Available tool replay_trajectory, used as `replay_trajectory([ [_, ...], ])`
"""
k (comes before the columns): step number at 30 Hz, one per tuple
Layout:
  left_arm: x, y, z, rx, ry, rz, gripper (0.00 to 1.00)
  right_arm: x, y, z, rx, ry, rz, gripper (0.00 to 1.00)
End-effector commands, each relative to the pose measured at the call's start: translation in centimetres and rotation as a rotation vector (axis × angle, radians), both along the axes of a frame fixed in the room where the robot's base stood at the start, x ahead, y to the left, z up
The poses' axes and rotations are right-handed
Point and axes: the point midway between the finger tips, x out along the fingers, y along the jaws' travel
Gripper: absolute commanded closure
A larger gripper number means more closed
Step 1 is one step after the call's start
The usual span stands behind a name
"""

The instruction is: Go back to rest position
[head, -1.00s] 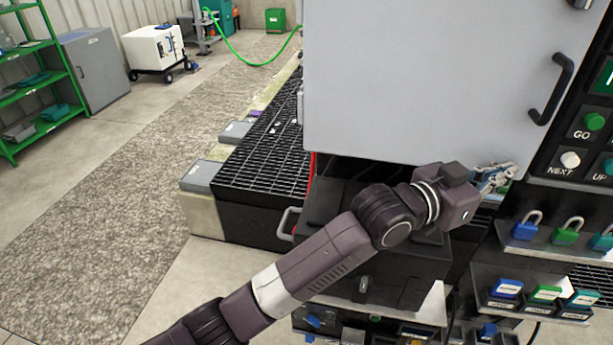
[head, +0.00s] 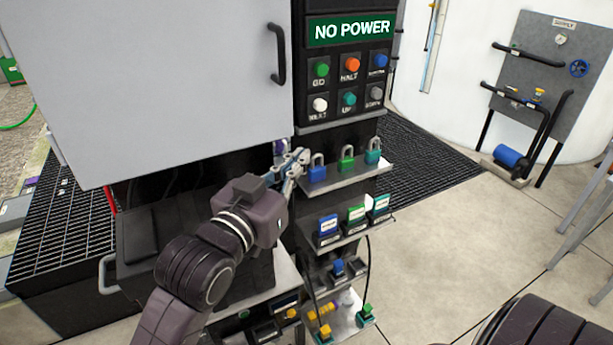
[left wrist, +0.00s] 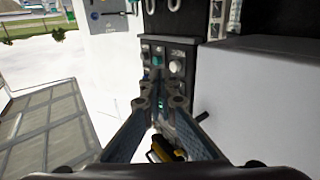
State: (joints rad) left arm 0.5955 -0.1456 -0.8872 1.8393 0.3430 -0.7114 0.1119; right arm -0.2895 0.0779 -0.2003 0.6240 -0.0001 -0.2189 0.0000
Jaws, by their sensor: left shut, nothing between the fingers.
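My left gripper (head: 298,160) is in front of the dark cabinet, just left of the blue padlock (head: 317,170) on the upper small shelf. Its fingers are shut with nothing held. In the left wrist view the two fingers (left wrist: 165,97) come together in front of the dark button panel (left wrist: 165,60). A dark part of my right arm shows at the bottom right of the head view; its gripper is out of the picture.
A green padlock (head: 346,160) and a teal padlock (head: 373,152) stand beside the blue one. A grey door (head: 150,85) hangs close above my left arm. Lower shelves hold tags and small parts (head: 330,315). Open floor (head: 440,235) lies to the right.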

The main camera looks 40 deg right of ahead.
Motion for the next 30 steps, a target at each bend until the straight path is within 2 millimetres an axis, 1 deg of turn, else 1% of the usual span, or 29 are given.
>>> replay_trajectory([
  [1, -0.9, 0.1, -0.2, -0.003, 0.001, -0.002, 1.0, 0.6, 0.0, -0.5, 0.001, -0.009, 0.0, 0.52],
  [4, -2.1, 0.2, -0.2, -0.002, 0.001, -0.002, 1.0, 0.8, 0.0, -0.8, 0.0, -0.011, 0.0, 0.52],
  [7, -2.9, 0.4, -0.1, 0.0, 0.001, -0.001, 1.0, 0.0, 0.0, -1.0, 0.0, -0.001, 0.0, 0.52],
  [9, -3.1, 0.4, 0.0, -0.001, 0.0, 0.0, 1.0, -0.9, 0.0, -1.1, 0.0, 0.011, 0.0, 0.52],
  [12, -3.3, 0.5, 0.0, 0.0, 0.001, 0.0, 1.0, -1.9, -0.1, -1.2, -0.002, 0.026, 0.0, 0.52],
  [15, -3.2, 0.5, 0.0, 0.0, 0.002, 0.002, 1.0, -2.2, -0.1, -1.1, -0.002, 0.03, -0.001, 0.52],
  [17, -2.9, 0.9, -0.5, 0.004, 0.014, 0.012, 1.0, -2.1, -0.1, -1.1, -0.003, 0.028, -0.001, 0.52],
  [19, -2.2, 2.2, -1.7, 0.013, 0.046, 0.041, 1.0, -1.9, -0.1, -1.2, -0.003, 0.026, -0.001, 0.52],
  [20, -1.8, 3.0, -2.5, 0.019, 0.067, 0.06, 1.0, -1.8, -0.1, -1.2, -0.002, 0.025, -0.001, 0.52],
  [23, -0.1, 6.9, -6.6, 0.055, 0.164, 0.146, 1.0, -1.6, -0.2, -1.1, -0.003, 0.021, 0.0, 0.52],
  [24, 0.4, 9.0, -8.7, 0.076, 0.211, 0.189, 1.0, -1.4, -0.2, -1.1, -0.003, 0.02, 0.0, 0.52],
  [26, 0.9, 12.2, -12.1, 0.113, 0.286, 0.253, 1.0, -1.3, -0.2, -1.1, -0.004, 0.017, 0.0, 0.52],
  [27, 0.9, 14.4, -14.3, 0.14, 0.333, 0.293, 1.0, -1.2, -0.3, -1.1, -0.003, 0.015, 0.0, 0.52],
  [28, 0.8, 16.0, -15.9, 0.161, 0.368, 0.323, 1.0, -1.1, -0.3, -1.1, -0.004, 0.013, 0.0, 0.52],
  [29, 0.6, 17.7, -17.6, 0.185, 0.402, 0.352, 1.0, -1.0, -0.3, -1.1, -0.004, 0.012, 0.001, 0.52],
  [30, 0.2, 19.9, -19.7, 0.216, 0.448, 0.39, 1.0, -0.9, -0.3, -1.1, -0.004, 0.012, 0.001, 0.52],
])
